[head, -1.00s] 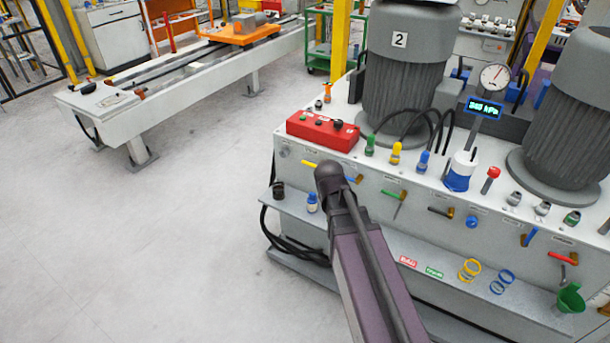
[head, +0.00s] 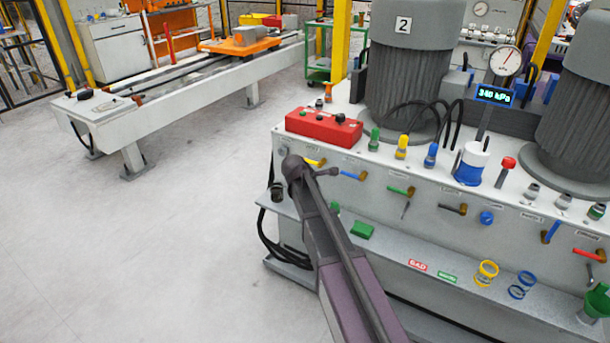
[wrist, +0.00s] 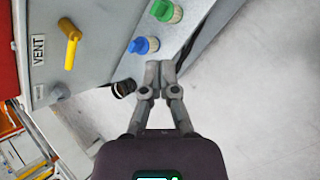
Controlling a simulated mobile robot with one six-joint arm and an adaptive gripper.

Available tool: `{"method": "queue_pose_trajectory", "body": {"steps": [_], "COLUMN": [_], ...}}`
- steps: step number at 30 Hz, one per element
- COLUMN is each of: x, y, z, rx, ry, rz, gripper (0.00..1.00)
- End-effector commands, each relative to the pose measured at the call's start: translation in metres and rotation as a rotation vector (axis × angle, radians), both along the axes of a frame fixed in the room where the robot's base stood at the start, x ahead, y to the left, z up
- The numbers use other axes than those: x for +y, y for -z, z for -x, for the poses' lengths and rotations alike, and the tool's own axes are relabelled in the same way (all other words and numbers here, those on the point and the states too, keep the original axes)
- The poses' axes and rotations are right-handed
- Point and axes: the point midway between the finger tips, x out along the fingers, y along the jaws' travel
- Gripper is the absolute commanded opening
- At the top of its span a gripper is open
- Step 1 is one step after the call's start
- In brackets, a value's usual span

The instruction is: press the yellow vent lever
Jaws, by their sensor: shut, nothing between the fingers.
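The yellow vent lever (wrist: 71,45) shows at the upper left of the wrist view, mounted on the grey panel beside a VENT label (wrist: 38,50). In the head view the lever (head: 314,162) is on the front panel below the red box, partly hidden behind my arm. My gripper (wrist: 160,66) is shut and empty, with its fingertips together. In the wrist view it is to the right of the lever and apart from it. In the head view my arm hides the fingers.
Blue (wrist: 143,46) and green (wrist: 166,11) caps are near my fingertips in the wrist view. A black cylindrical part (wrist: 124,87) is just left of them. Other coloured levers line the panel to the right, above a shelf (head: 400,252). Open floor (head: 150,250) lies left.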

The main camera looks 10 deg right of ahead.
Motion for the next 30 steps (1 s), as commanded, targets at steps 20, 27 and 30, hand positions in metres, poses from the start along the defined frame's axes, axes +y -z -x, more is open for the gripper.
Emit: {"method": "queue_pose_trajectory", "body": {"steps": [20,27,30], "x": [0.052,0.065,0.067], "y": [0.057,0.063,0.063], "z": [-0.135,-0.159,-0.163], "rx": [0.135,0.176,0.183], "ry": [-0.576,-0.685,-0.704], "rz": [0.549,0.679,0.702], "gripper": [0.00,0.00,0.00]}}
